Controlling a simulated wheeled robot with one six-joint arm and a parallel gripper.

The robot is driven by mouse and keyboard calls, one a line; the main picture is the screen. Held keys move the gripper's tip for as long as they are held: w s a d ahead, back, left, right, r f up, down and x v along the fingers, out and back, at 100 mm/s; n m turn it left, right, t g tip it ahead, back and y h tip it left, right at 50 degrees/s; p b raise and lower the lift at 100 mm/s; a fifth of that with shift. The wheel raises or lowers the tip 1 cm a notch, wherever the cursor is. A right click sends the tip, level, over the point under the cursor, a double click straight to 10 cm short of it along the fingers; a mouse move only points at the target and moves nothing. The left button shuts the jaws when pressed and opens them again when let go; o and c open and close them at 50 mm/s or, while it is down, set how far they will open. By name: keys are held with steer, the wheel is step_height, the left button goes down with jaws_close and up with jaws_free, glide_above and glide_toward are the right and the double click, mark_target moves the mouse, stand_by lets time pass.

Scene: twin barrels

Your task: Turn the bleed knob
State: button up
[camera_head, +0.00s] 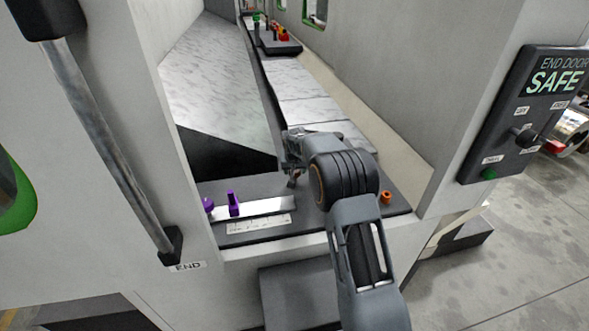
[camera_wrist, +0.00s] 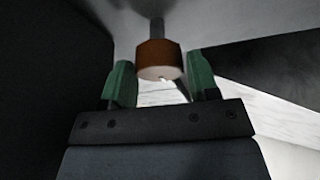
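An orange-brown round knob (camera_wrist: 158,60) on a short grey shaft shows in the wrist view. My gripper (camera_wrist: 160,72) has its two green fingertips on either side of this knob and spread apart. A narrow gap shows on the right of the knob; on the left I cannot tell whether the finger touches it. In the head view my gripper (camera_head: 292,180) hangs over the dark ledge inside the opening, partly hidden by my wrist. A small orange knob (camera_head: 386,197) stands on the ledge to the right of my arm; I cannot tell whether it is the same knob.
Purple clamps (camera_head: 234,203) stand on a light strip (camera_head: 262,208) at the left of the ledge. A black panel (camera_head: 520,115) reading END DOOR SAFE is at the right. A metal handle bar (camera_head: 105,140) is at the left. Walls enclose the opening on both sides.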

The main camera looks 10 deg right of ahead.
steer(key=c, duration=0.6)
steer(key=shift+f, duration=0.1)
steer(key=m+h+b, duration=0.1)
steer(key=m+b, duration=0.1)
steer(key=m, duration=0.1)
steer(key=shift+f+b, duration=0.1)
steer(key=shift+b, duration=0.2)
steer(key=m, duration=0.2)
steer(key=m+g+h+b, duration=0.1)
steer(key=m, duration=0.1)
steer(key=shift+m+g+h, duration=0.3)
steer(key=m, duration=0.1)
steer(key=m+g+p, duration=0.1)
steer(key=m, duration=0.3)
steer(key=shift+r+g+h+p, duration=0.3)
steer(key=shift+g+h+p, duration=0.1)
steer(key=m+g+p, duration=0.1)
steer(key=m+p, duration=0.2)
steer(key=m, duration=0.1)
steer(key=shift+m+g+p, duration=0.5)
steer(key=shift+p, duration=0.1)
steer(key=shift+f+m, duration=0.15)
steer(key=shift+m, duration=0.15)
